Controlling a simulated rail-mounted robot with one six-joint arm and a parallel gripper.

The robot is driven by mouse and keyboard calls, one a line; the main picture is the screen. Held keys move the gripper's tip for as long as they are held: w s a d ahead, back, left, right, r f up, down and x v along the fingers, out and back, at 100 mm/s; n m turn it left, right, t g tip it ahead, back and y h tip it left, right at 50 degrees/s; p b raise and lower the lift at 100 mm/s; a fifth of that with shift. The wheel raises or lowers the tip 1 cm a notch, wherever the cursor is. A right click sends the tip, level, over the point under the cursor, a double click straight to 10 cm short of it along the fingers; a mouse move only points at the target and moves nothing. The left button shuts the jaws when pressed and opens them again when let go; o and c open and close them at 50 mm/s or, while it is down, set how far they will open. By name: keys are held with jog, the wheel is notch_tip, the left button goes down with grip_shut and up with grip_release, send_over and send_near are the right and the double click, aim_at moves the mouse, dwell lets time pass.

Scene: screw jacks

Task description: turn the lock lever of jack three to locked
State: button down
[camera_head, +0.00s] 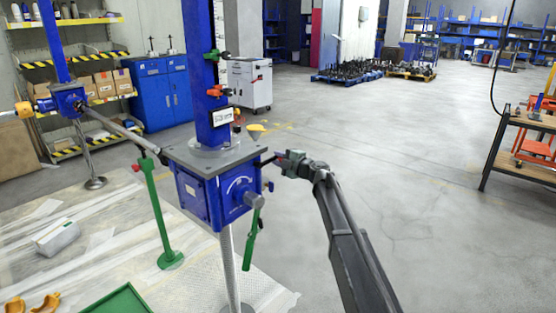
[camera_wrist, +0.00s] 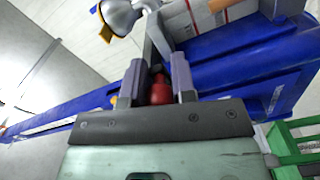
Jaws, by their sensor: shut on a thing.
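A blue screw jack (camera_head: 208,190) stands at centre left in the head view, with a tall blue column (camera_head: 204,75) on its grey top plate. My gripper (camera_head: 268,160) is at the right edge of that plate. In the wrist view, my gripper (camera_wrist: 158,80) is shut on a red knob (camera_wrist: 160,90) between its two grey fingers. A grey lever arm (camera_wrist: 158,38) runs from the knob towards a silver dome-shaped part (camera_wrist: 119,15). In the head view, the lever is mostly hidden by my gripper. I cannot read its position or the jack's label (camera_head: 222,117).
A green crank handle (camera_head: 252,240) hangs below the jack's front right. Another blue jack (camera_head: 67,98) stands at the left, joined by a shaft (camera_head: 115,128). A green stand (camera_head: 157,210) is on the sheeted floor. A workbench (camera_head: 525,145) stands far right; the floor between is clear.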

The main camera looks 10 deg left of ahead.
jog(key=c, duration=1)
grip_release()
jog(key=shift+r, duration=0.15)
jog(key=v, duration=1)
jog(key=shift+s+d, duration=0.25)
jog(key=shift+d, duration=0.05)
